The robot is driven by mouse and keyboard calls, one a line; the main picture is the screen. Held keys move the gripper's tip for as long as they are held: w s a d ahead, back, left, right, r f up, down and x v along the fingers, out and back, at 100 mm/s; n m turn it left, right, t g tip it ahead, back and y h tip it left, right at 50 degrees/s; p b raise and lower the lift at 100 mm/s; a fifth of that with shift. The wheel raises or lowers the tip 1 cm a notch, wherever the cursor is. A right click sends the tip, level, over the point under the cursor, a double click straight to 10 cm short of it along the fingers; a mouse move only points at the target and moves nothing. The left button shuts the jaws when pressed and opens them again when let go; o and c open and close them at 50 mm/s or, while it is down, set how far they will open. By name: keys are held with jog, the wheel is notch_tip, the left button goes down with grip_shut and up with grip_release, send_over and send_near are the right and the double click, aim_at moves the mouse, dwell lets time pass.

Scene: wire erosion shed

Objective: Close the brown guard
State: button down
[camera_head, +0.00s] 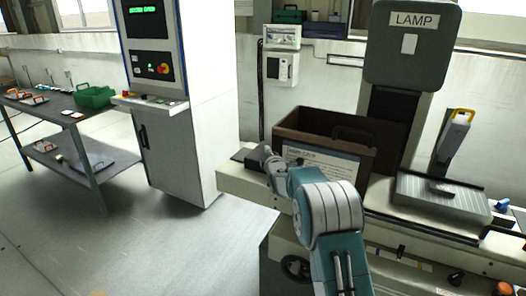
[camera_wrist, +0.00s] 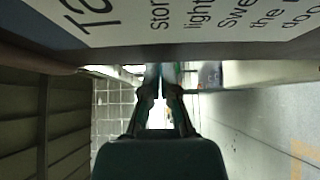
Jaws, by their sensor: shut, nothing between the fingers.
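The brown guard (camera_head: 388,148) stands on the pale machine bed under the lamp column, like a box with dark inner walls visible from above. A dark handle shows near its right end, and a white printed label (camera_head: 322,162) covers part of its front. My gripper (camera_head: 272,163) is at the guard's front left corner, partly hidden by my arm. In the wrist view my gripper (camera_wrist: 160,72) is shut with nothing between the fingers. The label (camera_wrist: 190,22) fills the top of that view, close to the fingers; I cannot tell whether they touch the guard.
A grey ribbed plate (camera_head: 440,205) lies right of the guard. A yellow-topped device (camera_head: 456,130) stands behind it. A tall white control cabinet (camera_head: 170,100) stands left, beyond open floor (camera_head: 150,245). A dark bench (camera_head: 60,105) with a green crate (camera_head: 95,96) is farther left.

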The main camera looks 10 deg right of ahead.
jog(key=shift+d, duration=0.45)
jog(key=shift+s+d, duration=0.1)
jog(key=s+d, duration=1)
jog(key=d, duration=0.4)
jog(key=s+d, duration=1.1)
jog(key=d, duration=0.4)
jog(key=shift+s+d, duration=0.15)
jog(key=shift+s, duration=0.1)
